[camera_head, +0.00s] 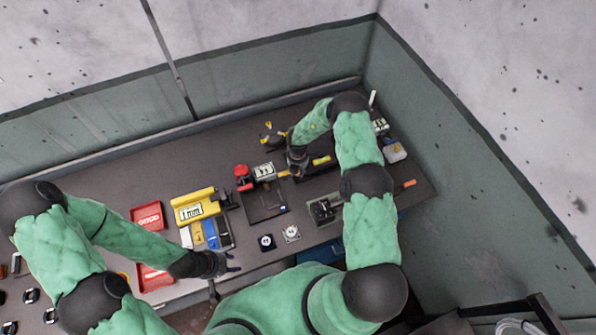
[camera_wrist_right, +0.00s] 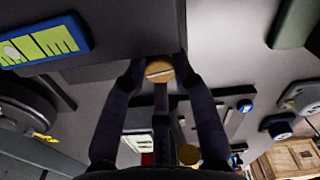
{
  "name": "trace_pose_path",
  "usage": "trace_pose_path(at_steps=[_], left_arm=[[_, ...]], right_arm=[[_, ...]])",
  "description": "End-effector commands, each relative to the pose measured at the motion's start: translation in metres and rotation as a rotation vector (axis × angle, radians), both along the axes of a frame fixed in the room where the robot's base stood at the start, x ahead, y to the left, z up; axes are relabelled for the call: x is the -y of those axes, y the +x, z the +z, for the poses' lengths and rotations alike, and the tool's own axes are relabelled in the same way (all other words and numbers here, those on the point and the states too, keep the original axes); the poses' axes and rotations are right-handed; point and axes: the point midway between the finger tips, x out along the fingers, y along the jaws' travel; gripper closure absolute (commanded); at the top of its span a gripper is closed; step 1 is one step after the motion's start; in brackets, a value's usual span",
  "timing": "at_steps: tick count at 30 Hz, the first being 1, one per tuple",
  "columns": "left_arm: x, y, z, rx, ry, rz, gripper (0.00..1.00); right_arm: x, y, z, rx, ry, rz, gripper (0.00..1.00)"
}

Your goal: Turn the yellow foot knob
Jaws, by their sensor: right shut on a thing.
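In the right wrist view a round brass-yellow knob (camera_wrist_right: 159,70) with a pale slot across its face sits between the fingertips of my right gripper (camera_wrist_right: 160,74). The fingers are closed on its two sides. A second brass-yellow round piece (camera_wrist_right: 189,154) shows lower down between the fingers, partly hidden. In the head view my right gripper (camera_head: 297,172) is over the right half of the bench, and its arm and wrist hide much of what it holds. My left gripper (camera_head: 227,280) is open and empty near the front edge of the bench.
The dark bench (camera_head: 130,185) carries a yellow case (camera_head: 195,204), red trays (camera_head: 147,216), a red part (camera_head: 242,172) and small dark and white blocks (camera_head: 291,233). A wall encloses the back and right. The bench's back left is clear.

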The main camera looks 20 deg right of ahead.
Motion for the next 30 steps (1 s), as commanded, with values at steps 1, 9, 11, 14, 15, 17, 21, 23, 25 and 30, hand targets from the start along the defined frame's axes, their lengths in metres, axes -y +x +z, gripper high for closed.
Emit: trace_pose_path(at_steps=[1,9,11,14,15,17,21,23,25,30], left_arm=[[0.000,0.000,0.000,0.000,0.000,0.000,0.60],[0.000,0.000,0.000,0.000,0.000,0.000,0.60],[0.000,0.000,0.000,0.000,0.000,0.000,0.60],[0.000,0.000,0.000,0.000,0.000,0.000,0.60],[0.000,0.000,0.000,0.000,0.000,0.000,0.60],[0.000,0.000,0.000,0.000,0.000,0.000,0.60],[0.000,0.000,0.000,0.000,0.000,0.000,0.60],[0.000,0.000,0.000,0.000,0.000,0.000,0.60],[0.000,0.000,0.000,0.000,0.000,0.000,0.60],[0.000,0.000,0.000,0.000,0.000,0.000,0.60]], right_arm=[[-0.002,-0.001,-0.001,-0.003,0.002,0.001,0.66],[-0.001,-0.001,-0.001,-0.002,0.002,0.000,0.62],[-0.001,-0.001,0.000,-0.002,0.002,-0.001,0.62],[-0.001,0.000,0.003,0.000,0.001,-0.001,0.62],[-0.001,0.000,0.006,0.000,0.001,-0.001,0.62],[-0.001,0.000,0.013,0.001,0.000,-0.001,0.62],[0.000,0.001,0.036,0.002,0.000,-0.001,0.62],[-0.001,0.001,0.048,0.001,0.000,-0.001,0.62],[-0.002,0.000,0.062,0.002,0.001,0.001,0.62],[-0.002,0.000,0.093,0.001,0.000,0.000,0.62]])
